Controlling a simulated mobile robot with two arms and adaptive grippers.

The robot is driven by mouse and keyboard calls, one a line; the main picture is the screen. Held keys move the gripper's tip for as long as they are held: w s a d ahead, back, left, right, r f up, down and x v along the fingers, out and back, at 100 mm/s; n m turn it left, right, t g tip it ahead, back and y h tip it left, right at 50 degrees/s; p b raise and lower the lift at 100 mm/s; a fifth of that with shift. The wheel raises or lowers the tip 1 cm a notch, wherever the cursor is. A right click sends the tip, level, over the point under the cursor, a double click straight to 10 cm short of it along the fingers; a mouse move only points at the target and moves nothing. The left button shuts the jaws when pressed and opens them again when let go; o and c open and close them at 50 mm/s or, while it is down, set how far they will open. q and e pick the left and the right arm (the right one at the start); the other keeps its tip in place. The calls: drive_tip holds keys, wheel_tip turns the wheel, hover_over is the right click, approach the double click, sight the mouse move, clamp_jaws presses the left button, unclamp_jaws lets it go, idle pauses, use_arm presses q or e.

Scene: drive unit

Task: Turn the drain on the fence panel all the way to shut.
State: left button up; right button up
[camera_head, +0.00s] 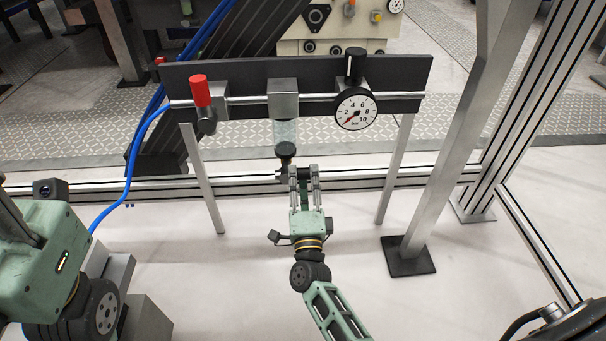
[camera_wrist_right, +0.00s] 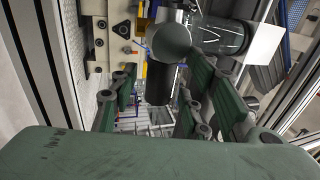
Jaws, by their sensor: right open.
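The drain (camera_head: 285,149) is a dark knob under the clear bowl (camera_head: 285,132) of the middle unit on the dark fence panel (camera_head: 235,75). My right gripper (camera_head: 302,170) is open just below and slightly right of the drain in the head view. In the right wrist view, the drain's dark round end (camera_wrist_right: 170,41) shows beyond the fingers (camera_wrist_right: 160,100), beside the clear bowl (camera_wrist_right: 222,38). I cannot tell whether a finger touches it. My left arm shows at the lower left of the head view, but its fingers are out of view.
A red-handled valve (camera_head: 202,92) sits left on the panel; a pressure gauge (camera_head: 356,109) and a black knob (camera_head: 355,65) sit right. A blue hose (camera_head: 128,183) hangs left. A slanted metal post (camera_head: 442,160) stands right. The pale floor between the panel's legs is clear.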

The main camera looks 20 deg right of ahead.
drive_tip(key=v, duration=0.9)
drive_tip(key=shift+s, duration=0.35)
drive_tip(key=shift+a+f, duration=0.1)
